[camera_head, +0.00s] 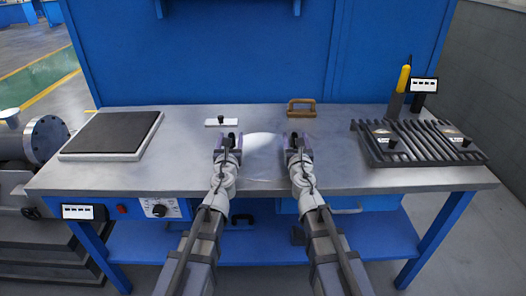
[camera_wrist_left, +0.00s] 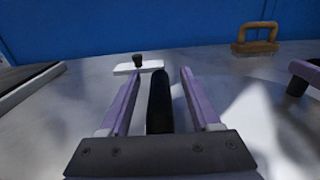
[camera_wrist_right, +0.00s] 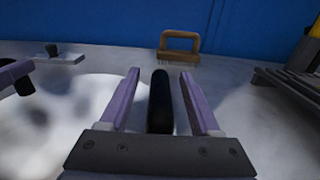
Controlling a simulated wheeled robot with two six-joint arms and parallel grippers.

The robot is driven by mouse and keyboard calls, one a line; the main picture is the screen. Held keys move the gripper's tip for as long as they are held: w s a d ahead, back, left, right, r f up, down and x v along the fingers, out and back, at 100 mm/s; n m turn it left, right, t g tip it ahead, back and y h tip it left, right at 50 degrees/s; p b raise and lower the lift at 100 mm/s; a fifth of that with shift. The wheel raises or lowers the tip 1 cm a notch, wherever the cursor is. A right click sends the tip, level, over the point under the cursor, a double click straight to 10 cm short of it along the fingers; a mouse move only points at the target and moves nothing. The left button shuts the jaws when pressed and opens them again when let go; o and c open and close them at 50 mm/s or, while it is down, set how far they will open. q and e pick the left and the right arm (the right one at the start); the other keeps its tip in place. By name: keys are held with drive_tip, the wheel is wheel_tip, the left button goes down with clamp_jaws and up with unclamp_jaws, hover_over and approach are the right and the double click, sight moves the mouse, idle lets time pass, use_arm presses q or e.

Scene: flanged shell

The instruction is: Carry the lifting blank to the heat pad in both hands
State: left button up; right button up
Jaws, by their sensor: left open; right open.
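The blank appears as a pale, shiny round sheet (camera_head: 264,146) on the bench between my grippers; its outline blends into the metal top. A black upright grip stands at each side of it. My left gripper (camera_head: 229,142) is open, with the left black grip (camera_wrist_left: 159,102) between its fingers and a gap on each side. My right gripper (camera_head: 297,142) is open around the right black grip (camera_wrist_right: 160,102) in the same way. The heat pad, seemingly the dark square slab with a pale border (camera_head: 110,133), lies at the bench's left end, clear on top.
A white bar with a black knob (camera_head: 213,122) lies behind my left gripper. A wooden-handled brush (camera_head: 301,107) stands behind my right gripper. A slatted rack (camera_head: 420,146) with two knobbed plates and a yellow-handled tool (camera_head: 402,80) occupy the right. Bench between slab and left gripper is free.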

use_arm(q)
drive_tip(key=shift+w, duration=0.25)
use_arm(e)
drive_tip(key=shift+w, duration=0.25)
use_arm(q)
drive_tip(key=shift+c, duration=0.3)
use_arm(e)
drive_tip(key=shift+c, duration=0.3)
use_arm(q)
clamp_jaws()
use_arm(e)
clamp_jaws()
